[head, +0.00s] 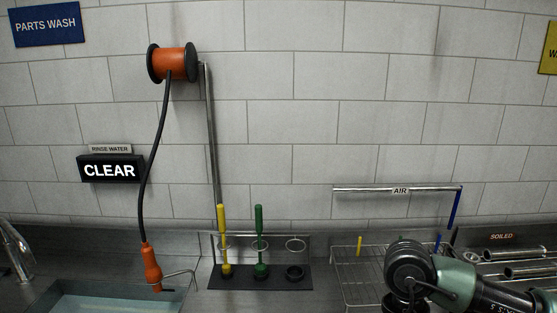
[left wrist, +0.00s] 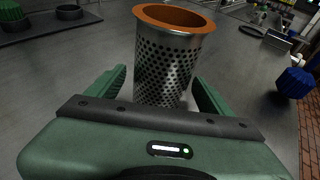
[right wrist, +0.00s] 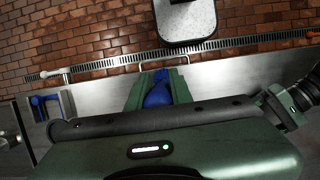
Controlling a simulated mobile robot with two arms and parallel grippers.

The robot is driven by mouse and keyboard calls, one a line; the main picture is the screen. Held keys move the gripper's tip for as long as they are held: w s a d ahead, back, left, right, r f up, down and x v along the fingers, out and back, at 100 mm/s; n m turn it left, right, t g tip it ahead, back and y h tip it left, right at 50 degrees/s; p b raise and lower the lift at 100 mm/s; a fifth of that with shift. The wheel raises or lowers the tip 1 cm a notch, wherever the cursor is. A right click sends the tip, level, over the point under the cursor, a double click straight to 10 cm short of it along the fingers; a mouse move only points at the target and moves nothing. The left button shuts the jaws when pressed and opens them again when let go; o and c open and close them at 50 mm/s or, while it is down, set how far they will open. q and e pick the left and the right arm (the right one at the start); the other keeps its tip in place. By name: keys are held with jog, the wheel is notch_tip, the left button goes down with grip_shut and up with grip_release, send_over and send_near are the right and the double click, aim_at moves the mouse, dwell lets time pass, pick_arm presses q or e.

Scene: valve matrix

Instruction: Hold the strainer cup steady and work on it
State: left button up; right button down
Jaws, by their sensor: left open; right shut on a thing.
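The strainer cup (left wrist: 168,72) is a perforated metal cylinder with an orange rim. It stands between the fingers of my open left gripper (left wrist: 160,90) in the left wrist view, with slim gaps at its sides; its lower end is hidden behind the gripper body. My right gripper (right wrist: 157,88) is shut on a blue tool (right wrist: 158,96), seen as a blue handle end in the right wrist view. A ribbed blue head (left wrist: 296,82) shows at the right of the left wrist view, apart from the cup; I cannot tell if it belongs to that tool.
A rack (head: 290,284) holds a yellow brush (head: 221,235) and a green brush (head: 259,235); its third place is empty. A sink (head: 110,300) lies at left, below an orange hose nozzle (head: 152,266). A wire rack (head: 358,275) and soiled tubes (head: 515,254) are at right. The sign reads CLEAR (head: 110,170).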

pick_arm(q)
jog(key=c, duration=0.9)
jog(key=shift+a, duration=0.1)
pick_arm(e)
jog(key=w+a+r+m+t+y, duration=0.3)
jog(key=w+a+r+m+t, duration=0.1)
jog(key=w+a+r+m, duration=1.2)
jog(key=w+a+m, duration=0.2)
jog(key=a+m, duration=0.2)
jog(key=m, duration=0.2)
jog(key=shift+w+r+t, duration=0.15)
jog(key=shift+r+t, duration=0.15)
jog(key=shift+r, duration=0.1)
